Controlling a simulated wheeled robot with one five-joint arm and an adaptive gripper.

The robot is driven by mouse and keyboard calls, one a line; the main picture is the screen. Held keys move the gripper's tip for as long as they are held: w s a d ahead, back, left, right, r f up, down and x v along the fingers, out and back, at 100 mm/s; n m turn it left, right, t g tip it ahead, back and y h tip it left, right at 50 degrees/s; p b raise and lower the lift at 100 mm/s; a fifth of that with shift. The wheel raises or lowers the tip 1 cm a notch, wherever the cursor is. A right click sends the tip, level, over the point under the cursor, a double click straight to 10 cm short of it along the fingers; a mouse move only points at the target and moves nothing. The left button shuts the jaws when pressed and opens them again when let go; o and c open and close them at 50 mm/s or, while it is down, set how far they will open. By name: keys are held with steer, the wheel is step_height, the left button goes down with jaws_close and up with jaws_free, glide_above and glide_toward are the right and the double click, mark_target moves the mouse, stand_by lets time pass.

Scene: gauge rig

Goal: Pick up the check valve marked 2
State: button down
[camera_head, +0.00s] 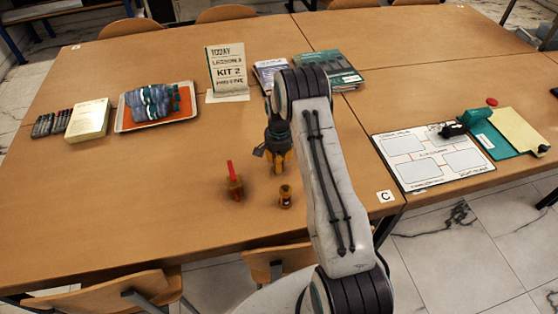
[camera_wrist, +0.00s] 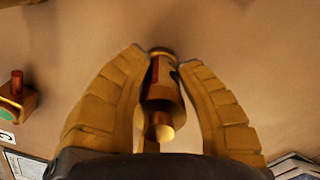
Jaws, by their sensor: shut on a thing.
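My gripper (camera_head: 278,158) points down over the middle of the near table. In the wrist view its yellow fingers (camera_wrist: 160,75) are shut on a brass cylindrical fitting (camera_wrist: 162,92) with a red stripe and a small dark patch. No number on it is readable, so I cannot tell whether it is the check valve marked 2. In the head view the fingers hide it. A small brass fitting (camera_head: 285,197) stands on the table just in front of my gripper. A brass valve with an upright red handle (camera_head: 235,186) stands to its left.
A tray (camera_head: 121,124) with a blue-grey bundle, a card stand (camera_head: 226,72) and books (camera_head: 333,72) lie behind. A printed mat (camera_head: 408,176) and green folder (camera_head: 490,140) are at right. A brass part with a red post (camera_wrist: 16,85) shows in the wrist view.

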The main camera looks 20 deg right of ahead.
steer(key=shift+r, duration=0.4)
step_height(320, 180, up, 3)
steer(key=shift+w+d+r+b, duration=0.1)
steer(key=shift+r+b, duration=0.05)
steer(key=shift+b, duration=0.45)
steer(key=w+d+r, duration=0.3)
steer(key=d+r, duration=0.3)
steer(key=d, duration=0.5)
steer(key=shift+r+b, duration=0.35)
steer(key=shift+b, duration=0.1)
